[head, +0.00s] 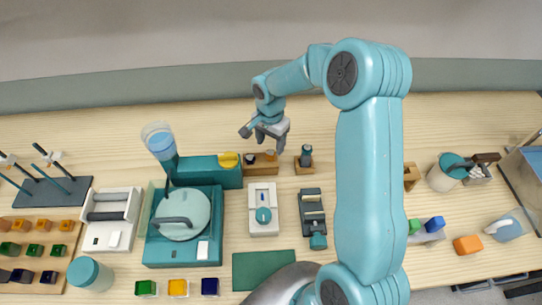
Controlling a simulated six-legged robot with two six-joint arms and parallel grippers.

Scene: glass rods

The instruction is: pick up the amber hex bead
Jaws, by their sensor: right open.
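My right gripper (263,138) is open and empty, its fingers pointing down toward a small wooden block (262,168) near the back of the bench. A small amber piece (270,153) shows at the top of that block, just below the fingertips; it is too small to tell if it is hexagonal. A dark round piece (250,158) sits beside it. I cannot tell whether a finger touches the amber piece. More amber pieces (45,225) stand in the back row of a wooden rack (62,236) at the far left. My left gripper is not in view.
A teal machine (212,245) with a round lid and clear funnel stands left of the gripper. A wooden stand with a dark knob (304,160) is close on the right. White (263,222) and dark (313,205) devices stand in front. Bare bench lies behind.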

